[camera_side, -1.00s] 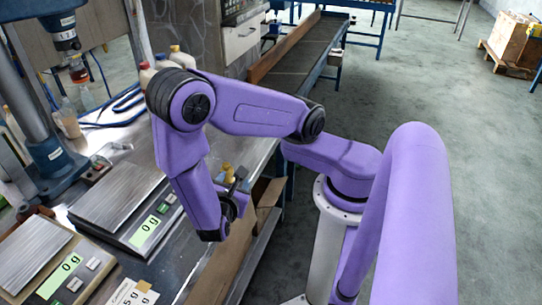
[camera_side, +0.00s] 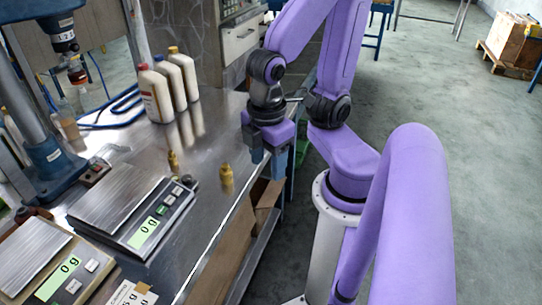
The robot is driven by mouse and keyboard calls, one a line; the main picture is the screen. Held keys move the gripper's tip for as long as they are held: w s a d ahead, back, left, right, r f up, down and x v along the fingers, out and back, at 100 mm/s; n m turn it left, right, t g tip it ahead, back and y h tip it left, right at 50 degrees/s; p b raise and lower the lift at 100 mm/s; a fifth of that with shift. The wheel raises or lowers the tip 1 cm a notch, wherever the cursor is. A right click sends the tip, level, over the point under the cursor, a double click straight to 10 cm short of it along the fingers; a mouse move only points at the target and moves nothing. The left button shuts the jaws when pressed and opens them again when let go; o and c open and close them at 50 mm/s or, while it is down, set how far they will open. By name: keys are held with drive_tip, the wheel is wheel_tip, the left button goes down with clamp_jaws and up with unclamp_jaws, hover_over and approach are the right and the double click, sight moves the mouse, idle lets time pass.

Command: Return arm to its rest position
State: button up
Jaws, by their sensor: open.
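My gripper (camera_side: 268,162) points down near the right edge of the metal bench (camera_side: 205,160). The gripper is clear of the bottles and scales.
White bottles (camera_side: 156,95) with coloured caps stand at the back of the bench. Two scales (camera_side: 148,228) (camera_side: 68,270) read 0 g. A blue press (camera_side: 50,158) is at left. Cardboard (camera_side: 265,197) lies below the bench edge.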

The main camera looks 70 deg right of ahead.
drive_tip(key=shift+s+r+y, duration=0.4)
drive_tip(key=shift+r+y, duration=0.1)
idle(1.1)
